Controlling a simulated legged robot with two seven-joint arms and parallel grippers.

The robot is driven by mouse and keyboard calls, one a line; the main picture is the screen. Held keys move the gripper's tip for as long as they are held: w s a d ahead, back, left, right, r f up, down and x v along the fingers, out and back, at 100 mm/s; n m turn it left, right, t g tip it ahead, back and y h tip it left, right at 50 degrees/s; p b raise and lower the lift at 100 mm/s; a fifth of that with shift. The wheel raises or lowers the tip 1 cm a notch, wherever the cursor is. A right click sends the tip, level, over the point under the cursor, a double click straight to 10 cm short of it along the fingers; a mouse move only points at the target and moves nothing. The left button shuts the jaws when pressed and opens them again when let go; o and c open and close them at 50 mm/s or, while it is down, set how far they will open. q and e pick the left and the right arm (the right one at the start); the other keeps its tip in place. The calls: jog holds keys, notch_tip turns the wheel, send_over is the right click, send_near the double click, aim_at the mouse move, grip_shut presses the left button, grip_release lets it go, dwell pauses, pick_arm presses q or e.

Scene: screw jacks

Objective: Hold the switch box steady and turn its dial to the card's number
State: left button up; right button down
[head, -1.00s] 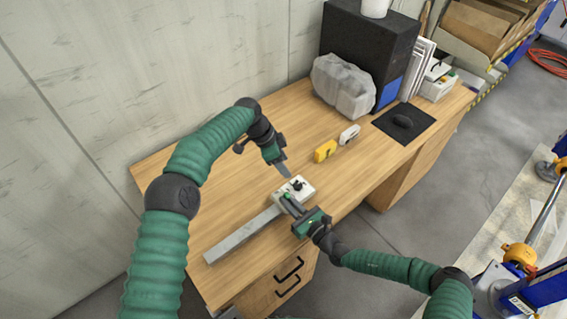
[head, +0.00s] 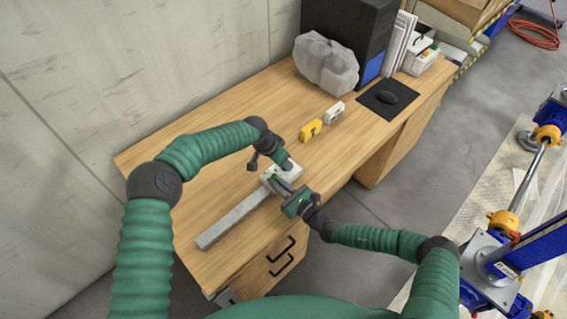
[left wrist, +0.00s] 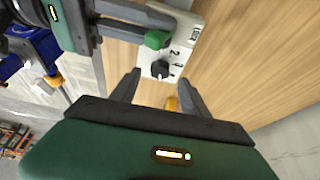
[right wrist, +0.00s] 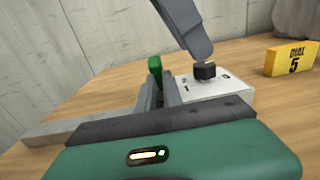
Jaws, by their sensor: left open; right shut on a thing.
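The white switch box (head: 291,171) stands on the desk; its black dial (left wrist: 160,69) and printed numbers show in the left wrist view. The yellow card (right wrist: 293,59) reads "DIAL 5". In the right wrist view, a left finger (right wrist: 187,28) hangs just over the dial (right wrist: 204,71). In the head view the dial is hidden by the left gripper. The dial's exact setting is unclear.
A grey bar (head: 232,221) lies on the desk, running up to the box. A small white object (head: 334,112) sits beyond the card. The desk's left is clear.

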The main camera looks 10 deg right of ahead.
pick_arm(q)
jog(key=x, duration=0.3)
jog(key=shift+w+d+f, duration=0.1)
jog(key=shift+f, duration=0.25)
grip_shut()
